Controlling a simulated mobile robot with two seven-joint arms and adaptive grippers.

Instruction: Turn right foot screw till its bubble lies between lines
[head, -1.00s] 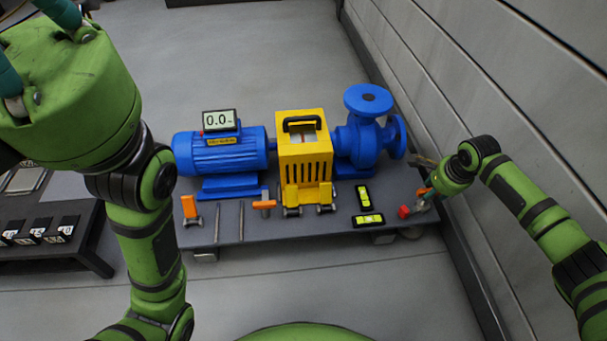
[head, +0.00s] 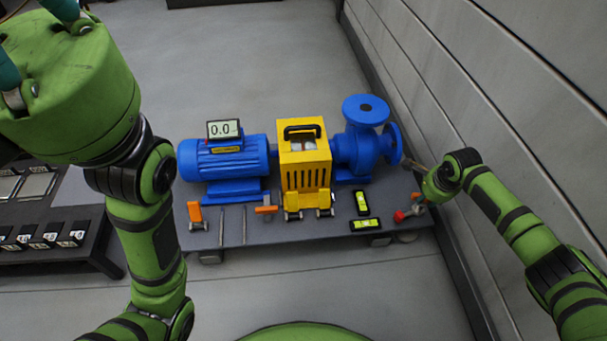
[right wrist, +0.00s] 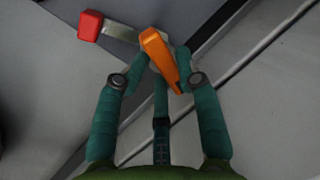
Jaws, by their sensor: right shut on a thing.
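The right foot screw's orange handle (right wrist: 159,58) is between the fingers of my right gripper (right wrist: 163,62), which is shut on it. In the head view my right gripper (head: 420,196) is at the skid's right front corner, hiding most of the screw. Two black levels with yellow-green vials lie on the skid (head: 340,229) to the left of it: one lengthwise (head: 361,203), one crosswise (head: 365,224). Their bubbles are too small to place against the lines.
A red block (right wrist: 90,25) on a metal bar lies close beside my right gripper. A blue pump (head: 358,150), yellow guard (head: 304,160) and blue motor (head: 224,158) stand on the skid. Other orange handles (head: 195,211) are further left. A grey wall (head: 480,120) runs close on the right.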

